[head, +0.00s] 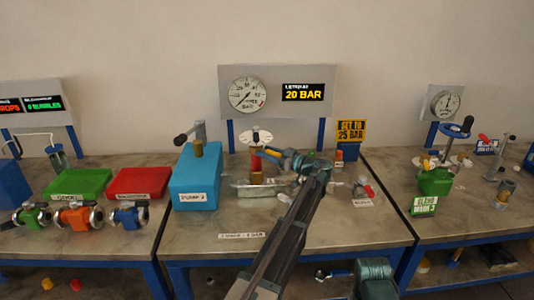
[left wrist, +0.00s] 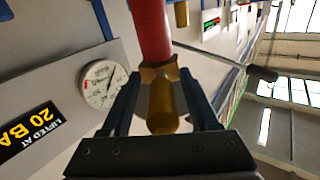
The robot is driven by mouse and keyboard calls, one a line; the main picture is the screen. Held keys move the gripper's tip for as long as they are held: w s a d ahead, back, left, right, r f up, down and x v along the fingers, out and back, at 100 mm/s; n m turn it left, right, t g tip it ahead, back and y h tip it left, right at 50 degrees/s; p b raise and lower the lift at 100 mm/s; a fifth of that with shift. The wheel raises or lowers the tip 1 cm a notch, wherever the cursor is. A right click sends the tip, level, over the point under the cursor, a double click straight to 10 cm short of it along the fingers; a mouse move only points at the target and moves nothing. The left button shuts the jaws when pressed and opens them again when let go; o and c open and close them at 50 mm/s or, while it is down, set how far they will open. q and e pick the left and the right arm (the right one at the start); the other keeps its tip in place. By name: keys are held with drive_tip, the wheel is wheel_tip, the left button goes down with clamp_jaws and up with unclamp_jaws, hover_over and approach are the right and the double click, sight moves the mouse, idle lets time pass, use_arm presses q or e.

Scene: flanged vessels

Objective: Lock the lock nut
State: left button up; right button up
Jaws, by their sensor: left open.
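My left gripper (head: 267,154) reaches the valve from the right. Its fingers, also in the left wrist view (left wrist: 160,80), are open on either side of the brass parts. Contact with the nut cannot be told.
A gauge (head: 247,94) and a display reading 20 BAR (head: 303,92) are on the panel behind. A sign reads SET TO 25 BAR (head: 351,131). A blue pump box (head: 197,178) stands left of the valve. The bench's front strip is mostly clear.

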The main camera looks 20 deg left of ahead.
use_arm(q)
drive_tip(key=shift+d, duration=0.1)
drive_tip(key=v, duration=1.3)
drive_tip(key=shift+d, duration=0.3)
drive_tip(key=shift+s, duration=0.1)
